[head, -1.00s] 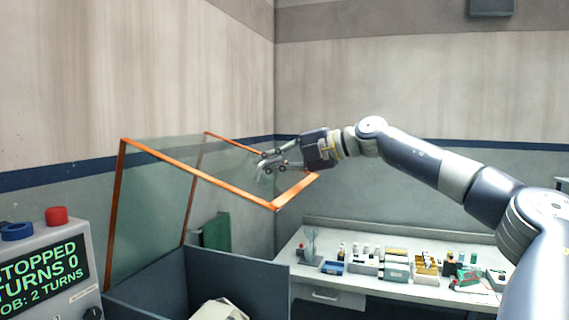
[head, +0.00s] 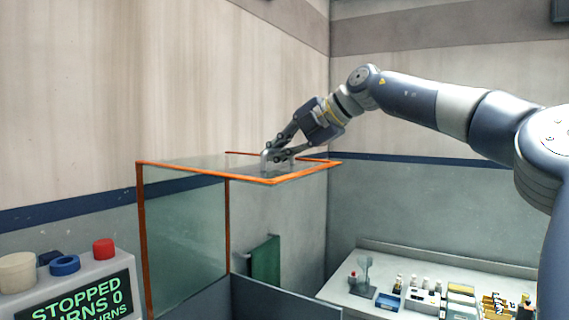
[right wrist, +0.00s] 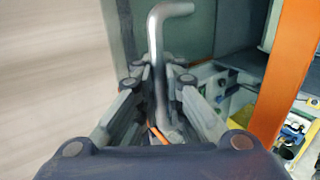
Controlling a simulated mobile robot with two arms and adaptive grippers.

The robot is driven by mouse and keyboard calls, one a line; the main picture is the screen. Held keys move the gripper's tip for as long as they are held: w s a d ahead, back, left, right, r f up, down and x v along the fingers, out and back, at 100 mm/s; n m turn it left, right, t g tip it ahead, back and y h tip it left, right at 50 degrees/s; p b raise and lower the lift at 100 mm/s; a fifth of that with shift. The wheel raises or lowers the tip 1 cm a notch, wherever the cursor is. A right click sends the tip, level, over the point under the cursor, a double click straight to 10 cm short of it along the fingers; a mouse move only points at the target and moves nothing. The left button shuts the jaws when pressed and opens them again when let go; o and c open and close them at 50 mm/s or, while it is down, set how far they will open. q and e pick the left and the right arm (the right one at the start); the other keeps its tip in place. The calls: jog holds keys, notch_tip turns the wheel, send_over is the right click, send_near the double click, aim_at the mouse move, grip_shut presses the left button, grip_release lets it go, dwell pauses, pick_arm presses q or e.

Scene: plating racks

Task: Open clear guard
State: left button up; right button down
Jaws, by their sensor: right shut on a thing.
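The clear guard (head: 185,167) is a see-through cover with orange edges, above a blue-grey bin at the left of the head view. Its top panel lies nearly level and a clear side panel hangs below it. My right gripper (head: 278,153) is over the top panel near its right end, shut on the metal bar handle. The right wrist view shows the bent grey handle (right wrist: 157,60) between the fingers, with an orange guard edge (right wrist: 287,75) to the right. My left gripper is not in view.
A control box (head: 75,290) with a red button (head: 104,249) and a screen reading "STOPPED" stands at the lower left. The blue-grey bin wall (head: 275,302) is below the guard. A bench (head: 410,260) with small bottles and boxes is at the lower right.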

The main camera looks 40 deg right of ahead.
jog(key=shift+w+a+r, duration=0.2)
jog(key=shift+w+r, duration=0.65)
jog(key=shift+w, duration=0.1)
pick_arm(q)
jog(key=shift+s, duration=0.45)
pick_arm(e)
jog(key=shift+w+a+r, duration=0.2)
jog(key=shift+w+a, duration=0.05)
jog(key=shift+w, duration=0.1)
jog(key=c, duration=2.1)
grip_release()
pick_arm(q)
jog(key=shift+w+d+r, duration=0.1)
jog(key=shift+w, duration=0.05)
pick_arm(e)
jog(key=shift+o, duration=0.5)
jog(key=shift+s+d, duration=0.15)
jog(key=shift+s, duration=0.15)
jog(key=v, duration=1.1)
jog(key=shift+s+d+r, duration=0.15)
jog(key=shift+r, duration=0.3)
jog(key=shift+s, duration=0.15)
